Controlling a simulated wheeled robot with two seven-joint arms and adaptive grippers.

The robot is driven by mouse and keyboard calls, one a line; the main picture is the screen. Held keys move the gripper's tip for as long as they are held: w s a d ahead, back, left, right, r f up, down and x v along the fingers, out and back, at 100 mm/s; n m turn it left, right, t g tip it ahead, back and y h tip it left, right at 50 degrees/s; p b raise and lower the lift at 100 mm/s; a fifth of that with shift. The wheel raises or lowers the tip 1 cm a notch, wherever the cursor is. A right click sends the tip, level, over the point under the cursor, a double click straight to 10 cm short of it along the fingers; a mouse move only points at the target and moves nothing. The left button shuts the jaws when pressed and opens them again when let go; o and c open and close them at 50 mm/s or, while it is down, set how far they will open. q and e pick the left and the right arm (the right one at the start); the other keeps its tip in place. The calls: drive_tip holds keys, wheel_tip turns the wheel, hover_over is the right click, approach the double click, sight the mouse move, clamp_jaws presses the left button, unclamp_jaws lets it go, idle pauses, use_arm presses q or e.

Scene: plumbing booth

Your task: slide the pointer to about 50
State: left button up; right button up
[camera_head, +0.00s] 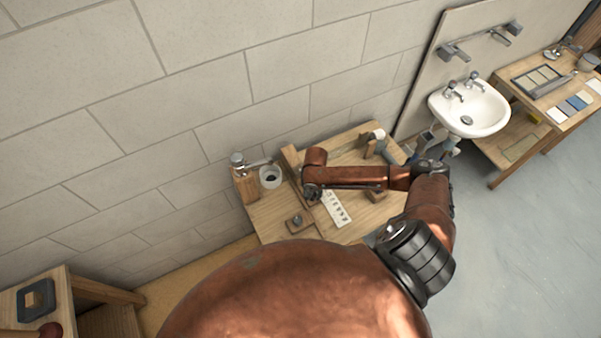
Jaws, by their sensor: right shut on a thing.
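A white scale strip (335,208) with dark marks lies on the wooden bench (367,218), running from upper left to lower right. My right arm reaches in from the right over the bench. My right gripper (311,192) points down at the upper left end of the strip and is shut on the pointer. The arm and gripper hide the pointer and that end of the strip, and the numbers are too small to read. My left gripper does not show.
A small fitting on a wooden base (297,222) sits near the bench's front. A wooden block (376,196) lies right of the strip. A sink (470,108) hangs farther right.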

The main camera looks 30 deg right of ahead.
drive_tip(key=shift+c, duration=1.1)
drive_tip(key=shift+s+p, duration=0.35)
drive_tip(key=shift+s, duration=0.05)
drive_tip(key=shift+s+a+p, duration=0.2)
drive_tip(key=shift+s+p, duration=1.35)
drive_tip(key=shift+s, duration=0.4)
drive_tip(key=shift+s+a+p, duration=0.2)
drive_tip(key=shift+s+p, duration=1.3)
drive_tip(key=shift+s, duration=0.4)
drive_tip(key=shift+s+a+p, duration=0.15)
drive_tip(key=shift+s+p, duration=0.85)
drive_tip(key=shift+s, duration=0.45)
drive_tip(key=o, duration=2.1)
drive_tip(key=shift+w+a, duration=0.1)
